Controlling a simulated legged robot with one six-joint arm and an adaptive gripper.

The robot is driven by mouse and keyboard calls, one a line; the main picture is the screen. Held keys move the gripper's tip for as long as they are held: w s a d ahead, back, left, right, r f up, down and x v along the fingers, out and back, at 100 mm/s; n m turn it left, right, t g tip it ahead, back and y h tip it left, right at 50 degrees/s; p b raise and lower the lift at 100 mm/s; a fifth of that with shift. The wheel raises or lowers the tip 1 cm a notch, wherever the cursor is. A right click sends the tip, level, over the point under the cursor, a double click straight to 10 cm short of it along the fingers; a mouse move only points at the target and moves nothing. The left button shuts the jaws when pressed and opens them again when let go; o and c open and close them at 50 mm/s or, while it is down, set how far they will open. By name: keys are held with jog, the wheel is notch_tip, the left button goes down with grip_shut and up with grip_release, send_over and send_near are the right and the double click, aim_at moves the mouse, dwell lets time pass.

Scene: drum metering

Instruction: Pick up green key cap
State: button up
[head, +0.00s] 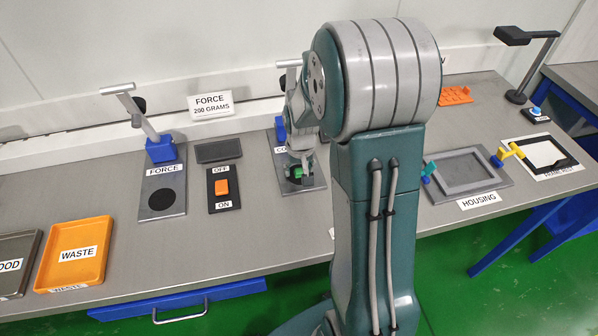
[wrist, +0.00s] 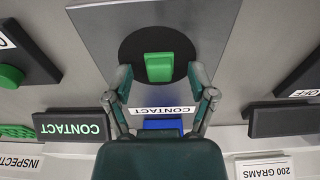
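The green key cap (wrist: 159,67) rests on the black disc (wrist: 134,45) of the grey contact plate (wrist: 90,28). It shows small in the head view (head: 297,172), below my gripper and partly hidden. My gripper (wrist: 161,76) is open, with one finger on each side of the cap in the wrist view. Gaps show between the fingers and the cap, so nothing is held. The exact height of the fingertips over the plate is hard to tell.
A blue block (wrist: 162,124) stands on the contact plate near my fingers. The force plate (head: 163,190) and orange ON/OFF switch (head: 221,187) lie to the left. An orange waste tray (head: 103,262) is farther left. The housing fixture (head: 470,172) is right of my arm.

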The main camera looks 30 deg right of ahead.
jog(key=c, duration=0.5)
jog(key=shift+r, duration=0.1)
jog(key=shift+c, duration=0.3)
